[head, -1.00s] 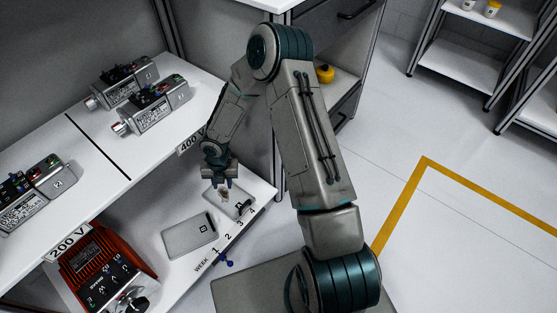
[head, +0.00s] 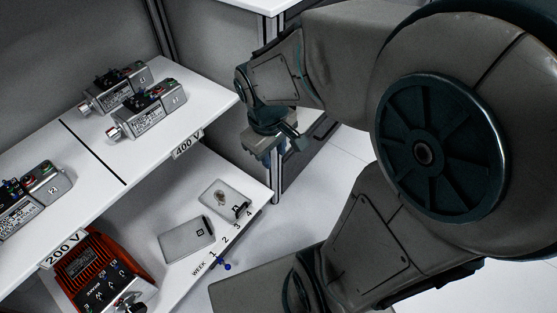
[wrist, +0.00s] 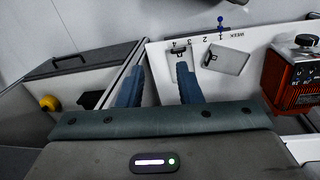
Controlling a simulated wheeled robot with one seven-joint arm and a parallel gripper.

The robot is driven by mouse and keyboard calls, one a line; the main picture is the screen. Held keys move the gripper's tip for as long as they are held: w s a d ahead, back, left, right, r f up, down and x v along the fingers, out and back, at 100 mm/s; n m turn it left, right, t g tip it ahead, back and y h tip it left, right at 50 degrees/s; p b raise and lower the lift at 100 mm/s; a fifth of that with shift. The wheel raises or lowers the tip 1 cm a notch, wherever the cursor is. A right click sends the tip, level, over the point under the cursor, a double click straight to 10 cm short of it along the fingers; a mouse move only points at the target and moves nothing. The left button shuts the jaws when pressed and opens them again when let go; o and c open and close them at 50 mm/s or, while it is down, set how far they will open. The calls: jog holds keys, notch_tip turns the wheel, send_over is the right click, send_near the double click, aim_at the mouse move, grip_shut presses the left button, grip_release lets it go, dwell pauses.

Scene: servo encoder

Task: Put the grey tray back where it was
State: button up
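Two flat grey trays lie on the lower white shelf. The farther grey tray (head: 225,199) lies by the 3 and 4 marks and has a small tan item and a dark clip-like part on it. The nearer grey tray (head: 187,240) lies by the 1 and 2 marks and bears a small dark square mark. In the wrist view the farther tray (wrist: 179,60) is partly hidden by a finger; the nearer one (wrist: 229,58) is clear. My gripper (wrist: 158,82) is open, with nothing seen between its blue fingers. In the head view my gripper (head: 272,150) hangs right of the shelf, apart from both trays.
The upper shelf (head: 95,135) holds several grey servo units. A red-orange unit (head: 90,270) stands at the lower left. A blue pin (head: 226,266) sits at the shelf edge by WEEK. A yellow object (wrist: 48,102) lies in a cabinet at left in the wrist view.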

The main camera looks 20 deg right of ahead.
jog(key=s+m, duration=0.1)
jog(key=s+r+m, duration=0.1)
jog(key=s+m, duration=0.1)
jog(key=s+r+m+y, duration=0.1)
jog(key=shift+s+a+m, duration=0.25)
jog(key=shift+s+m, duration=0.05)
jog(key=shift+s, duration=0.05)
notch_tip(320, 180, up, 31)
jog(key=t+p, duration=0.2)
jog(key=p, duration=2.5)
jog(key=shift+f, duration=0.2)
jog(key=shift+w+d, duration=0.1)
